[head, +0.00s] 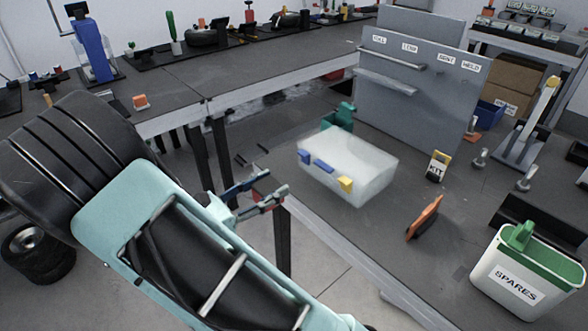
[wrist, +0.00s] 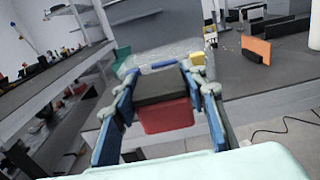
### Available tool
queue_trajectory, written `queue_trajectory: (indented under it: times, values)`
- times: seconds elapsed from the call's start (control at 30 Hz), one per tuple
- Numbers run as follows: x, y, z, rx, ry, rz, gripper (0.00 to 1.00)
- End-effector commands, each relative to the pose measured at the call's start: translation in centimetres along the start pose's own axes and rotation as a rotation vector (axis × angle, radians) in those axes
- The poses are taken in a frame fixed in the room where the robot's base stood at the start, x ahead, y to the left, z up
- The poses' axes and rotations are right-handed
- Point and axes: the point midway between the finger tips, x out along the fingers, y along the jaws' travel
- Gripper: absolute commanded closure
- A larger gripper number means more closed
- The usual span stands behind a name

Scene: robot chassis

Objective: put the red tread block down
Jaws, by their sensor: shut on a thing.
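The red tread block (wrist: 168,116) is red with a dark top face, and it sits between the blue fingers of my gripper (wrist: 163,88) in the wrist view. The gripper is shut on it, with a finger at each side. In the head view my gripper (head: 264,194) is over the gap at the workbench's near left edge, left of the translucent box. The block cannot be clearly made out there. In the wrist view no surface touching the block from below can be seen.
A translucent box (head: 350,165) with blue and yellow latches stands on the workbench (head: 390,248). An orange-and-black piece (head: 425,217), a SPARES bin (head: 515,285) and a grey labelled panel (head: 410,90) are there too.

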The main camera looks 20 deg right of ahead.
Motion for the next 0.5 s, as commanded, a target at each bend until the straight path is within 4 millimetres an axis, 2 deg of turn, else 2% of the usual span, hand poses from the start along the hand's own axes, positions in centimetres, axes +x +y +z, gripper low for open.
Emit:
queue_trajectory:
  times: [0.03, 0.2, 0.37, 0.5]
  values:
    - [-1.3, 0.1, 0.1, 0.0, 0.0, 0.004, 0.92]
    - [-4.0, 0.1, 0.1, 0.0, -0.001, 0.001, 0.92]
    - [-5.0, 0.1, 0.7, 0.0, -0.004, 0.005, 0.92]
    - [-4.7, 0.5, 2.5, 0.005, -0.014, 0.032, 0.92]
